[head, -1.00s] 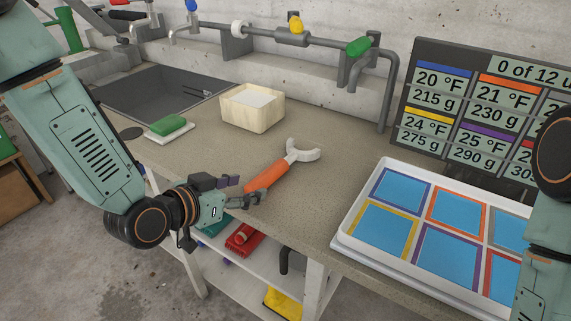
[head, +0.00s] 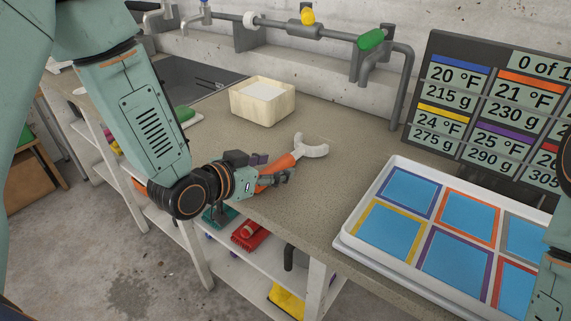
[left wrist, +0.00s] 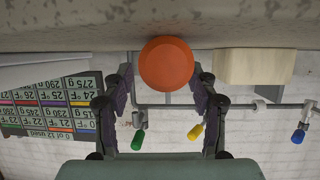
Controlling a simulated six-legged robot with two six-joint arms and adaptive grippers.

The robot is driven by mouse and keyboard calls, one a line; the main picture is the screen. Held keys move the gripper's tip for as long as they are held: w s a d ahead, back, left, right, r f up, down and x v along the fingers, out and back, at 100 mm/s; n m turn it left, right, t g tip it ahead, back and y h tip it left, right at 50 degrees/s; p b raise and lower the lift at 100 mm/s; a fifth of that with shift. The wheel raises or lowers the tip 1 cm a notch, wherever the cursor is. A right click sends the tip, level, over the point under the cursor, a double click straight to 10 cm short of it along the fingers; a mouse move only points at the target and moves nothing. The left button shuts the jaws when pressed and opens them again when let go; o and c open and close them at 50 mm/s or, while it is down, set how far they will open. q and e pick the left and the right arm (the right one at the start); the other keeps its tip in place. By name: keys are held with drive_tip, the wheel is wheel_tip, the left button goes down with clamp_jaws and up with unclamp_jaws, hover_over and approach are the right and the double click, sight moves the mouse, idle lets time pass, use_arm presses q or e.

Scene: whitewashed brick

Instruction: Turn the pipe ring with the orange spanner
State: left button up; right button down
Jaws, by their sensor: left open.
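The spanner has an orange handle (head: 279,166) and a pale open-jaw head (head: 312,146); it lies on the worktop near its front edge, head pointing away. My left gripper (head: 273,168) is open, its fingers on either side of the near end of the handle. In the left wrist view, the round orange handle end (left wrist: 165,63) sits between the spread fingers; whether they touch it I cannot tell. A white ring (head: 250,20), likely the pipe ring, is on the grey wall pipe (head: 335,34). My right gripper is out of view.
A cream box (head: 262,104) stands behind the spanner. A white tray (head: 345,236) with coloured frames lies to the right, before a dark label board (head: 434,105). Yellow (head: 307,16) and green (head: 371,39) handles sit on the pipe.

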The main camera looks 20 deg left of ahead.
sight(275, 165)
use_arm(q)
drive_tip(key=shift+w+d+f, duration=0.1)
drive_tip(key=shift+w+f, duration=0.2)
drive_tip(key=shift+w, duration=0.3)
drive_tip(key=shift+w+d+f, duration=0.1)
drive_tip(key=shift+w+f, duration=0.2)
drive_tip(key=shift+w, duration=0.25)
drive_tip(key=shift+w+d+f, duration=0.15)
drive_tip(key=shift+w+d, duration=0.05)
drive_tip(key=shift+w, duration=0.25)
drive_tip(key=shift+s+d+r, duration=0.15)
drive_tip(key=shift+s+r, duration=0.05)
drive_tip(key=shift+c, duration=0.6)
drive_tip(key=shift+w+a+f, duration=0.15)
drive_tip(key=shift+a, duration=0.05)
drive_tip(key=c, duration=0.5)
drive_tip(key=shift+d, duration=0.15)
drive_tip(key=c, duration=0.4)
clamp_jaws()
